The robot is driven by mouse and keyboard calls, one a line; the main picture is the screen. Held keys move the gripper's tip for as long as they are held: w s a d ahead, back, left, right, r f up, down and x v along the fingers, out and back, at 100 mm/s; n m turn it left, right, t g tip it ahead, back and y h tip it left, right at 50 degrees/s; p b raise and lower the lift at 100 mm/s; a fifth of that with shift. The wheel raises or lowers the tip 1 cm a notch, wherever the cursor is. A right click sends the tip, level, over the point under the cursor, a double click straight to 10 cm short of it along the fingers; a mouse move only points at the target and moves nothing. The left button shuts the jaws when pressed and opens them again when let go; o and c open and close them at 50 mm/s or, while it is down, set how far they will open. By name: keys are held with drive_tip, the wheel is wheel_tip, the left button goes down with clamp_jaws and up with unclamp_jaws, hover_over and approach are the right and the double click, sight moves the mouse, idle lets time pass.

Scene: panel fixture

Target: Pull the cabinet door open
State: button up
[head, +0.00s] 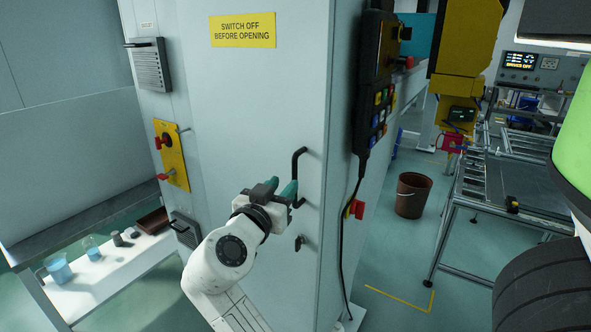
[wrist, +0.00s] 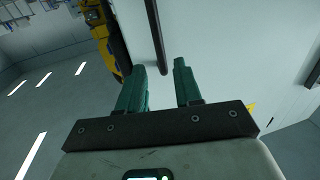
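The cabinet door (head: 240,110) is a tall pale panel with a yellow sign (head: 243,30) reading "SWITCH OFF BEFORE OPENING". It looks closed. Its black upright bar handle (head: 298,160) is near the door's right edge. My gripper (head: 281,184) is at the handle's lower half, with its green fingers apart. In the wrist view, my gripper (wrist: 160,66) is open, and the dark handle bar (wrist: 156,35) runs down to the gap between the fingertips. Neither finger clearly touches it. How deep the bar sits between them I cannot tell. A small dark latch (head: 300,242) is below the handle.
A control pendant (head: 376,85) with a hanging cable and a red knob (head: 356,208) are on the cabinet's right side. A yellow switch plate (head: 171,155) is on the left. A low white bench (head: 110,275) stands left. A brown bucket (head: 412,195) stands on the floor right.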

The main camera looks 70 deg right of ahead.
sight(294, 173)
drive_tip(key=d+p, duration=0.1)
drive_tip(key=d, duration=0.6)
drive_tip(key=shift+s+d+p, duration=0.15)
drive_tip(key=shift+d+p, duration=0.25)
clamp_jaws()
